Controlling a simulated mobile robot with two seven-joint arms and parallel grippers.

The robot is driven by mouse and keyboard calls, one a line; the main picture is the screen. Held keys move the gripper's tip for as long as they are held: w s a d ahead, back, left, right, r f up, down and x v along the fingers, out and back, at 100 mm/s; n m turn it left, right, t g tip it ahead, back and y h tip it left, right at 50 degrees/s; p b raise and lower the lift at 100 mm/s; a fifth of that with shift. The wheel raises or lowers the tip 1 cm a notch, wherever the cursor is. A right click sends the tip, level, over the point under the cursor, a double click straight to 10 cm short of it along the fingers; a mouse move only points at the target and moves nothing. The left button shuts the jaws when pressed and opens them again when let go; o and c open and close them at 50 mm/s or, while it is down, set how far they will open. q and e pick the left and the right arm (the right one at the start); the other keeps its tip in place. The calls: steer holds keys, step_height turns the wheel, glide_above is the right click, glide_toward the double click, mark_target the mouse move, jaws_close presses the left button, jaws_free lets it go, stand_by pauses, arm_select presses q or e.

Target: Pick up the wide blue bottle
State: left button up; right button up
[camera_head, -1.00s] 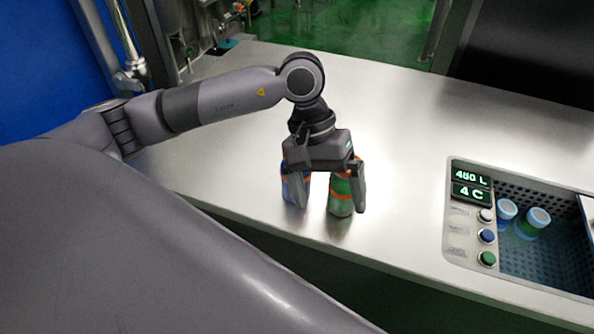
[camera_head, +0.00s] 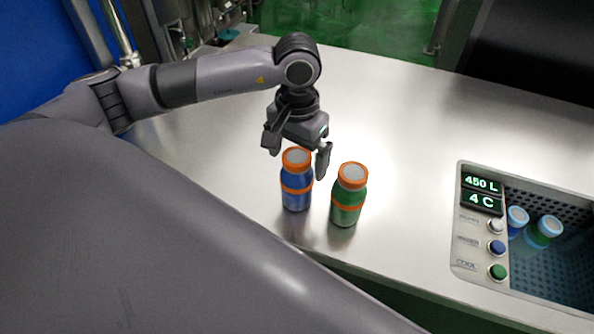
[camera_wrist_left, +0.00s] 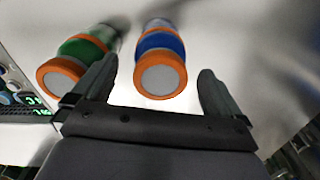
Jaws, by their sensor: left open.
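The wide blue bottle (camera_head: 297,190), with an orange cap and an orange band, stands upright on the steel counter (camera_head: 225,185). It also shows in the left wrist view (camera_wrist_left: 160,45), between the two fingers. My left gripper (camera_head: 295,160) is open and empty, above and just behind the blue bottle, with its fingers pointing down; in the wrist view the fingers (camera_wrist_left: 157,95) are spread to either side of the bottle's cap. My right gripper is not in view.
A green bottle (camera_head: 346,205) with an orange cap stands close to the right of the blue one. A sunken bin (camera_head: 560,270) at the right holds two bottles with light-blue caps, beside a panel (camera_head: 480,225) with displays and buttons. The counter behind is clear.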

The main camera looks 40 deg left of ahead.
arm_select(q)
steer(key=shift+f, duration=1.45)
steer(key=shift+r, duration=0.1)
jaws_close()
steer(key=shift+w+r, duration=0.1)
steer(key=shift+r, duration=0.05)
step_height(320, 180, up, 20)
steer(key=p, duration=0.1)
